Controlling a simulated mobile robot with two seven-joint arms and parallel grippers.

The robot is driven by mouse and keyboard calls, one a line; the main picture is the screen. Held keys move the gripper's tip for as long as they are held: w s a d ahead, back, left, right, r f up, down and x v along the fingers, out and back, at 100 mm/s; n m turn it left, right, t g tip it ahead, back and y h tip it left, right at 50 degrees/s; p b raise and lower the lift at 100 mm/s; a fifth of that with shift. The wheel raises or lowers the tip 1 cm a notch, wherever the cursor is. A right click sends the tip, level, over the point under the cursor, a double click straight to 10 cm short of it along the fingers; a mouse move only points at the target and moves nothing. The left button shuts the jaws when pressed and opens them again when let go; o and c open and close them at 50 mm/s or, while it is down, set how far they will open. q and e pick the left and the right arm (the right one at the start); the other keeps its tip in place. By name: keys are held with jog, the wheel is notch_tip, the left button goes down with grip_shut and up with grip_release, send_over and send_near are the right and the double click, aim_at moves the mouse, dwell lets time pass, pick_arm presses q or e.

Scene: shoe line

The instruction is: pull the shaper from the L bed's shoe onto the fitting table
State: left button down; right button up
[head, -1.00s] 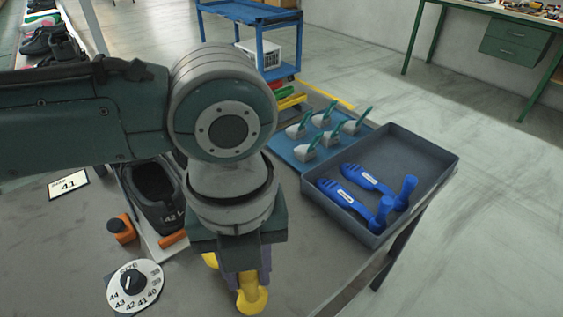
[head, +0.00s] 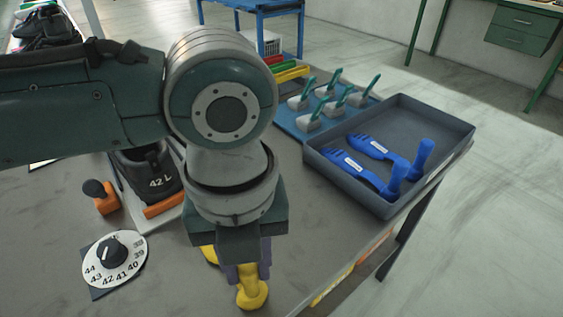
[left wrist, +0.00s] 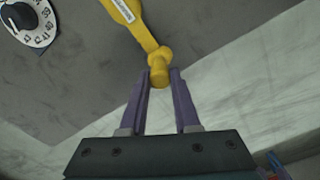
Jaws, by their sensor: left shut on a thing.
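My left gripper (head: 247,276) is shut on the knobbed end of a yellow shaper (head: 253,295), over the grey fitting table (head: 185,290). In the left wrist view the purple fingers (left wrist: 160,76) flank the knob, and the yellow shaper (left wrist: 146,38) reaches away from them over the table. I cannot tell whether it touches the table. The black shoe (head: 150,168) marked 42 L sits in the L bed (head: 166,204), left of the gripper and apart from the shaper. My arm hides part of the shoe. My right gripper is not in view.
A size dial (head: 125,262) lies left of the gripper, with an orange block with a dark knob (head: 105,198) behind it. A grey tray (head: 440,125) with blue shapers stands to the right, beside a blue mat (head: 290,123) with several grey-and-green tools. The table's front-right edge is near the gripper.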

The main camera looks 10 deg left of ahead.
pick_arm(q)
jog(key=c, duration=0.6)
grip_release()
jog(key=shift+o, duration=0.2)
jog(key=shift+r, duration=0.15)
notch_tip(320, 180, up, 9)
jog(key=p, duration=0.9)
jog(key=shift+p, duration=0.4)
